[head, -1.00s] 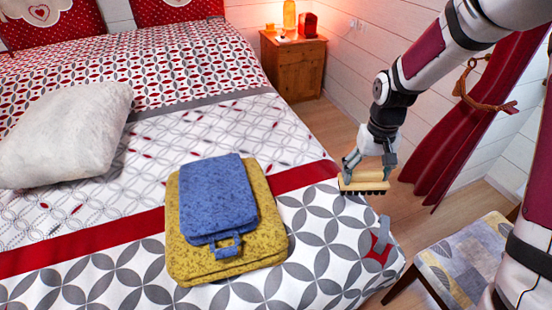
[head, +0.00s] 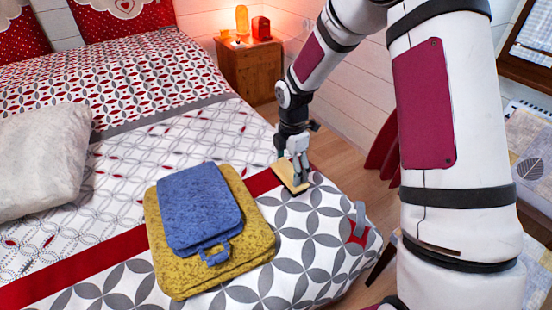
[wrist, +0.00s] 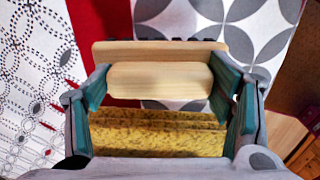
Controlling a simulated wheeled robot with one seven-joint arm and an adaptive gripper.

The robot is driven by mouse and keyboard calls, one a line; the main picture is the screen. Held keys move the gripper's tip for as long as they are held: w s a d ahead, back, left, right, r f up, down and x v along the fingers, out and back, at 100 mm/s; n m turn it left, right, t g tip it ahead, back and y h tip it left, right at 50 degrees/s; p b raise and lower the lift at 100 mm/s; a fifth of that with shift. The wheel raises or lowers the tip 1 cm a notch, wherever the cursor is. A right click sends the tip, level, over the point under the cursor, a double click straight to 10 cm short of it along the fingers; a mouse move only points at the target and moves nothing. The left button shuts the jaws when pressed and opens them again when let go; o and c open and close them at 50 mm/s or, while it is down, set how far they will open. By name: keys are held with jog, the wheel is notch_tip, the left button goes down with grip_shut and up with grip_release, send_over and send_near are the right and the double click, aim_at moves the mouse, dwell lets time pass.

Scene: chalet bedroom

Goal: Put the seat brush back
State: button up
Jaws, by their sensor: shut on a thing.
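The seat brush (head: 284,178) has a pale wooden back and dark bristles. My gripper (head: 297,170) is shut on it, over the right edge of the bed. In the wrist view, the wooden brush (wrist: 160,80) spans between the two teal-padded fingers of my gripper (wrist: 162,88). Its bristles are mostly hidden there; a little dark shows along the far edge. The brush is at or just above the bedspread; I cannot tell whether it touches. A yellow textured pad (head: 253,247) lies on the bed to its left, with a blue piece with a handle (head: 200,210) on top.
A small grey object (head: 360,218) is on the bed by a red patch near the corner. A white pillow (head: 40,160) lies at left. A wooden nightstand (head: 252,72) with a lit lamp stands behind. A patterned seat (head: 530,150) is at right, partly hidden by my arm.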

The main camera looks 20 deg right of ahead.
jog(key=w+b, duration=0.1)
jog(key=w, duration=0.4)
jog(key=w+f+b, duration=0.1)
jog(key=w, duration=0.4)
jog(key=w+b, duration=0.1)
jog(key=w, duration=0.4)
jog(key=shift+w+d+f, duration=0.2)
jog(key=shift+w+f, duration=0.05)
jog(key=shift+w, duration=0.1)
jog(key=shift+w+f, duration=0.15)
jog(key=shift+w, duration=0.05)
jog(key=shift+f+b, duration=0.5)
jog(key=shift+f, duration=1.1)
jog(key=shift+f, duration=0.15)
jog(key=o, duration=1.2)
notch_tip(320, 180, up, 12)
jog(key=shift+r+p, duration=0.2)
jog(key=shift+p, duration=0.95)
